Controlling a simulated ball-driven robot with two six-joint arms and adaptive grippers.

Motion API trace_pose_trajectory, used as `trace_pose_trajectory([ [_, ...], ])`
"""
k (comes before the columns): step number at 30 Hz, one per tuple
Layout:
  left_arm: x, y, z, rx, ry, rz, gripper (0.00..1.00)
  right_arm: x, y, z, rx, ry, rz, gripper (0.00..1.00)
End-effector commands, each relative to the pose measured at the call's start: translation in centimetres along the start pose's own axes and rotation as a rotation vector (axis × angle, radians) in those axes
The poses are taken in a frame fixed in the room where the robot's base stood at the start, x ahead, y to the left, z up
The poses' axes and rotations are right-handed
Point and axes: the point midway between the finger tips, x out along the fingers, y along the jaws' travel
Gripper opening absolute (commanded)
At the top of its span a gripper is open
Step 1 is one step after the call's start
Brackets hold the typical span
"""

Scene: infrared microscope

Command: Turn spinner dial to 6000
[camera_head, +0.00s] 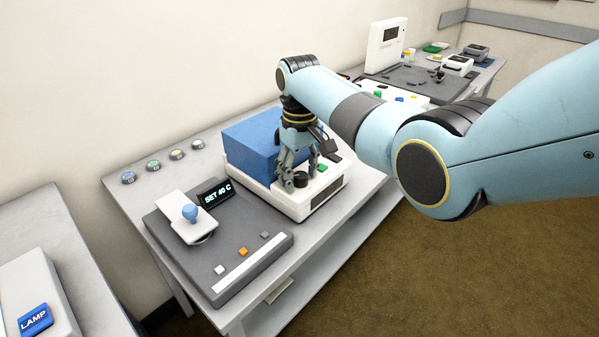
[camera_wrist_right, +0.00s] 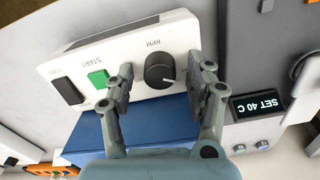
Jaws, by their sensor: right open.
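The spinner is a white box with a blue lid (camera_head: 258,142) on the bench. Its front panel (camera_wrist_right: 130,50) shows a black round dial (camera_wrist_right: 160,70) marked RPM, a green START button (camera_wrist_right: 97,77) and a black switch (camera_wrist_right: 68,90). The dial has a white pointer line. My right gripper (camera_head: 300,178) is open above the front panel; in the right wrist view its two fingers (camera_wrist_right: 160,85) lie to either side of the dial. I cannot tell whether they touch it. My left gripper is not in view.
Left of the spinner is a dark grey heater unit (camera_head: 215,240) with a SET 40 C display (camera_head: 215,194) and a blue-knobbed lever (camera_head: 190,212). Several round coloured caps (camera_head: 153,165) sit along the back edge. Another bench with instruments (camera_head: 410,80) stands behind right.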

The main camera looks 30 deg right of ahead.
Motion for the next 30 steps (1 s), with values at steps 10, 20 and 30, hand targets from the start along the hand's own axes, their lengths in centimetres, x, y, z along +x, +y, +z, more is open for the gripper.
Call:
trace_pose_trajectory([
  [10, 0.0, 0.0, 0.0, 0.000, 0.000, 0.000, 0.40, -0.1, 0.0, 0.0, 0.000, 0.000, 0.000, 0.24],
  [20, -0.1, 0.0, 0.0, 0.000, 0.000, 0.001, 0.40, -0.1, 0.0, 0.0, 0.005, 0.000, 0.000, 0.00],
  [30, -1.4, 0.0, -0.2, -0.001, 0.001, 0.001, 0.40, -0.3, 0.0, 0.0, 0.132, 0.000, 0.000, 0.00],
])
